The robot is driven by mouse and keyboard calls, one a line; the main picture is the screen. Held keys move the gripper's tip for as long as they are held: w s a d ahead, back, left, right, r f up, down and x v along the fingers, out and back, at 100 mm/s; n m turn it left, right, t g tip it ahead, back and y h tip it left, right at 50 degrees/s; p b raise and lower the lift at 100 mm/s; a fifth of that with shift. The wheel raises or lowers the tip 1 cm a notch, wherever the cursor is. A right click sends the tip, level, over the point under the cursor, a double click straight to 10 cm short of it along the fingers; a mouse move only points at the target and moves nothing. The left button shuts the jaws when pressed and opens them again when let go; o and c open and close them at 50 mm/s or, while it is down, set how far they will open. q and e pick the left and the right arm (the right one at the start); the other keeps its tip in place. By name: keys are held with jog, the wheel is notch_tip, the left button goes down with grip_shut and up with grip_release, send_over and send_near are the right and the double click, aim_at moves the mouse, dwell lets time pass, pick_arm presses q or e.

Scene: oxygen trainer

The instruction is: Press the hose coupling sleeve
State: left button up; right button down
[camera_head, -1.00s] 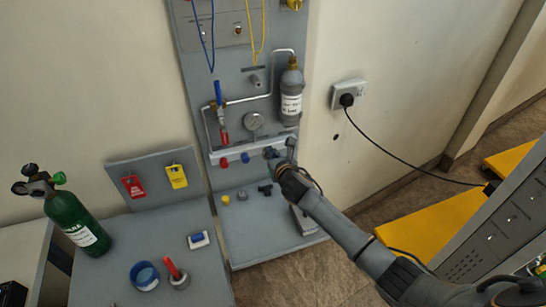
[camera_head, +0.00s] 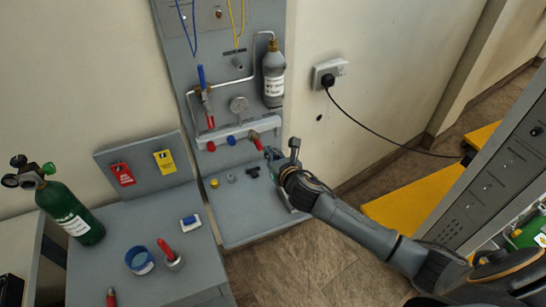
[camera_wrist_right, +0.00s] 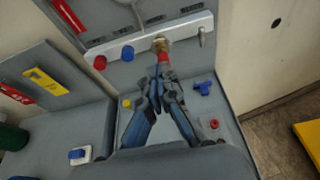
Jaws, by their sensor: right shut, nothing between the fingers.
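A brass fitting with a red sleeve (camera_head: 256,141) points down from the right part of the pale rail on the grey panel. In the right wrist view the red sleeve (camera_wrist_right: 163,57) sits just beyond my fingertips, under the brass. My right gripper (camera_head: 281,153) is right of and below it in the head view. In the right wrist view my right gripper (camera_wrist_right: 160,78) has its fingertips together, with nothing between them. Whether the tips touch the sleeve is unclear. My left gripper is out of view.
A red knob (camera_head: 211,146) and a blue knob (camera_head: 231,141) sit left on the same rail.

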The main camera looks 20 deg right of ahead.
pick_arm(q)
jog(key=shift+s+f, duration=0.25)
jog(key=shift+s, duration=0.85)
pick_arm(e)
jog(key=shift+v, duration=1.2)
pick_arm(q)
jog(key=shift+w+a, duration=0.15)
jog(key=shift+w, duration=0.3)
pick_arm(e)
jog(key=shift+a, duration=0.1)
